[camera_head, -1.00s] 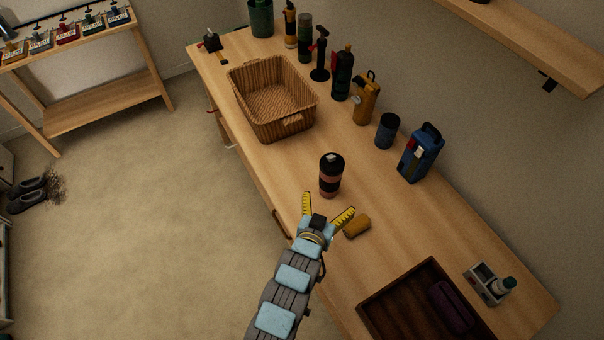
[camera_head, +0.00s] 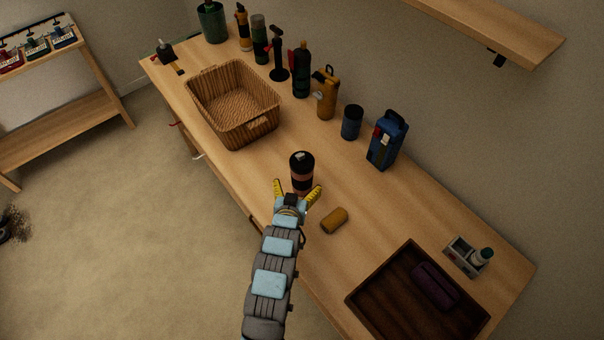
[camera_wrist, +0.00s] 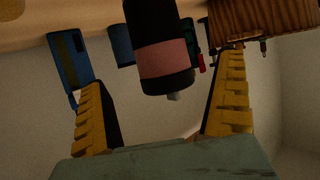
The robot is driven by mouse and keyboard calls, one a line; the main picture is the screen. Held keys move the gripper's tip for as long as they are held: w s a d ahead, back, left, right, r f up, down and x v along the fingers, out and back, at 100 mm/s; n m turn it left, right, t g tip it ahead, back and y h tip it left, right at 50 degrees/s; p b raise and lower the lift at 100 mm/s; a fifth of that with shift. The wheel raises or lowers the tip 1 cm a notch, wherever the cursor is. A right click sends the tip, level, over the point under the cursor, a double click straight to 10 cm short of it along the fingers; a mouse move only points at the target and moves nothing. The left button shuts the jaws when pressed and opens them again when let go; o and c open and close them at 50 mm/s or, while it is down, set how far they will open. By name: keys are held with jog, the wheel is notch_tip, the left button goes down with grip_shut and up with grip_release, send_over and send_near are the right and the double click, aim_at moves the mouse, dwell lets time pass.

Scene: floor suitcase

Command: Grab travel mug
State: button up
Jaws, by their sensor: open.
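The travel mug (camera_head: 302,171) is black with a pinkish band and stands upright on the wooden counter, near its front edge. My gripper (camera_head: 297,188) is open, with its yellow ridged fingers spread just in front of the mug. In the head view the fingers partly cover the mug's lower part. In the wrist view the mug (camera_wrist: 164,55) appears upside down, ahead of and between the two open fingers (camera_wrist: 164,112). I cannot tell whether a finger touches it.
A wicker basket (camera_head: 191,101) stands left of the mug. A mustard cylinder (camera_head: 334,221) lies to the right of my gripper. Bottles, a blue cup (camera_head: 351,122) and a blue carton-like container (camera_head: 387,142) line the back. A dark wooden tray (camera_head: 371,308) sits at the right.

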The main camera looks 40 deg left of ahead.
aim_at(300, 178)
jog(key=shift+x, duration=1.75)
jog(key=shift+w, duration=0.1)
jog(key=p+x, duration=0.1)
jog(key=x, duration=0.4)
jog(key=shift+a, duration=0.1)
jog(key=shift+r, duration=0.1)
jog(key=shift+c, duration=0.3)
jog(key=c, duration=1.2)
